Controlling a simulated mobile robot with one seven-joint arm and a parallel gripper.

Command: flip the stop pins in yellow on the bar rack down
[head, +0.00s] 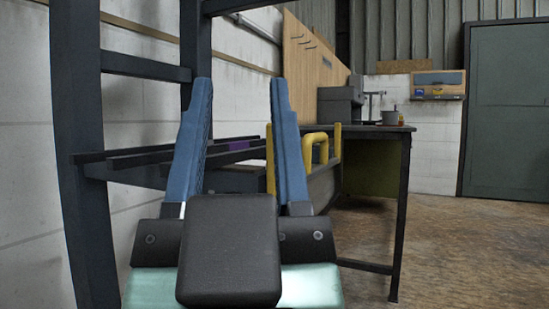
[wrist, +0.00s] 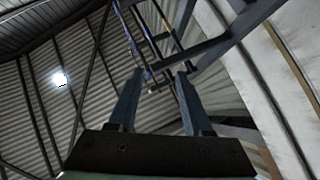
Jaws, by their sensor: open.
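The bar rack (head: 75,130) is a dark blue-grey frame at the left of the head view, with arms reaching right at mid height. Yellow upright pieces stand at the front end of these arms: a near yellow pin (head: 270,160), partly covered by my right finger, and a farther yellow pin (head: 337,140). A thick curved yellow piece (head: 314,146) shows between them. My gripper (head: 241,83) is open and empty, its two blue fingers raised in front of the rack arms. In the wrist view my gripper (wrist: 161,72) points up towards dark rack beams (wrist: 235,35); no yellow pin is clear there.
A white wall (head: 140,90) is close on the left. Brown floor (head: 470,240) is clear at the right.

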